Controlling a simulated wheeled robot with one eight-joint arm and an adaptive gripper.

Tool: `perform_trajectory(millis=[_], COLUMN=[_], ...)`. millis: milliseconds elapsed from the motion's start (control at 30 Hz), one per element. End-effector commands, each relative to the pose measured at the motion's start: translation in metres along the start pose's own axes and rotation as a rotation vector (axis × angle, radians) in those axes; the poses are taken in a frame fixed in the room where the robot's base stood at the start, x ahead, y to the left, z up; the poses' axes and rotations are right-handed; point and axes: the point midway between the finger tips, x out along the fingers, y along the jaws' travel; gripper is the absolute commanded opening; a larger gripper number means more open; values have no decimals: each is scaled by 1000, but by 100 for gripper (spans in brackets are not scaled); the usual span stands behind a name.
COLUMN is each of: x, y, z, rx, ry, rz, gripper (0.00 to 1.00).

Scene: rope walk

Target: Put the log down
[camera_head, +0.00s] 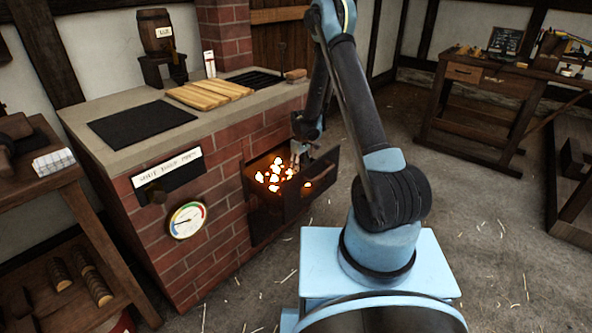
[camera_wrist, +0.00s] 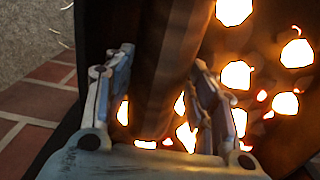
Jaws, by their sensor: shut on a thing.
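My gripper (camera_head: 300,150) reaches into the open, glowing firebox of the brick stove. In the wrist view my gripper (camera_wrist: 165,95) is shut on the log (camera_wrist: 172,45), a brown, round-sided piece running up between the two fingers. The log's far end runs out of the top of that view. Bright embers (camera_wrist: 236,74) lie beyond and beside the fingers. In the head view the embers (camera_head: 268,178) glow in the firebox (camera_head: 262,218). I cannot make out the log clearly there, and I cannot tell whether it touches the embers.
The firebox's dark front (camera_head: 318,182) stands close to my gripper. Above is the stove top (camera_head: 85,122) with wooden slats (camera_head: 210,92) and a dark plate (camera_head: 142,125). A gauge (camera_head: 187,220) is on the brick front. A workbench (camera_head: 480,85) stands right; floor between is open.

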Motion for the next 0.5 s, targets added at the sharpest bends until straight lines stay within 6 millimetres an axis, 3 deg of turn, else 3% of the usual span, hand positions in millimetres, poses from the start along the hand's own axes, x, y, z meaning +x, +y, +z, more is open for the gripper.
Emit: perform_trajectory(millis=[67,167,500], x=[1,11,13], y=[0,0,0], z=[-13,-10,-10], rx=[0,1,1], ry=[0,0,0], rz=[0,0,0], gripper=[16,16,16])
